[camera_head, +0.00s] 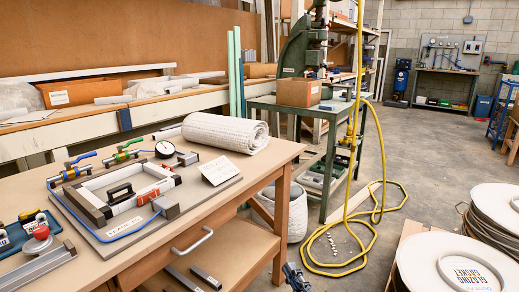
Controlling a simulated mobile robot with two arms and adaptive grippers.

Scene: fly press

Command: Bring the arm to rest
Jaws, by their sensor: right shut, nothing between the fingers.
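My right gripper (295,276) shows at the bottom edge, small and dark, in front of the wooden workbench's right leg and above the floor. It is shut, with nothing held in it. It is apart from the bench and from the yellow hose. The rest of my right arm is out of view below. My left gripper is not in view. The green fly press (300,48) stands on a green metal table (268,103) at the back, well away from the gripper.
The workbench (245,185) at left bears a clamping fixture (125,198) and a rolled white sheet (225,133). A yellow hose (378,228) hangs and coils on the floor. Round drum-like stacks (430,262) stand at lower right. Concrete floor (425,150) is open at centre right.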

